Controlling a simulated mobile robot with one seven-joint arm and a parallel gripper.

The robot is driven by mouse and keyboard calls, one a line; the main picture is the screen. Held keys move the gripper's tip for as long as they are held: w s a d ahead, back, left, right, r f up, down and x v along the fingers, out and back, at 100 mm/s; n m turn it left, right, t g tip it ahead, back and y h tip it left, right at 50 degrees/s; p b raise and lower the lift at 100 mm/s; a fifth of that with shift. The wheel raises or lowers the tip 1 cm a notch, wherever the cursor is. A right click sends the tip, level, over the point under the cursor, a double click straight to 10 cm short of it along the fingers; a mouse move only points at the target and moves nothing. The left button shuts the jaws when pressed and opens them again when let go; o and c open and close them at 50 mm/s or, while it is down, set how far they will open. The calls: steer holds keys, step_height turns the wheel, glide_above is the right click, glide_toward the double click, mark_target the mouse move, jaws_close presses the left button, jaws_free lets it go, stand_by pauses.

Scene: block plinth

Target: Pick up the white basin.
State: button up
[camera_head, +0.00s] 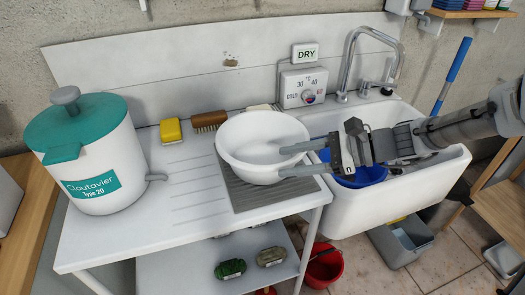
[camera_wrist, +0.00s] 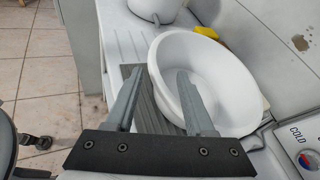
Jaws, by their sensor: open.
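The white basin (camera_head: 240,135) stands upright on a grey ribbed mat (camera_head: 262,196) on the white drainboard. It also shows in the wrist view (camera_wrist: 225,85). My gripper (camera_head: 282,160) is open and reaches in from the right at the basin's near right rim. In the head view one finger overlaps the basin's inside and the other lies across its outer wall. In the wrist view (camera_wrist: 162,72) the near rim passes between the two fingers. Neither finger is closed on it. The rim's lower part is partly hidden by the fingers.
A white pot with a teal lid (camera_head: 92,160) stands left on the drainboard. A yellow sponge (camera_head: 171,130) and a brush (camera_head: 209,121) lie behind. A sink (camera_head: 425,180) with a blue tub (camera_head: 362,178) is under my arm. A dial box (camera_head: 303,87) stands behind.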

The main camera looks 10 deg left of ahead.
mark_target(277, 166)
steer(key=b+x, duration=0.1)
steer(key=x, duration=0.1)
steer(key=b+x, duration=0.1)
steer(key=x, duration=0.1)
steer(key=shift+s+a+f, duration=0.15)
steer(key=shift+s+f, duration=0.1)
steer(key=shift+f, duration=0.1)
steer(key=shift+a, duration=0.4)
jaws_close()
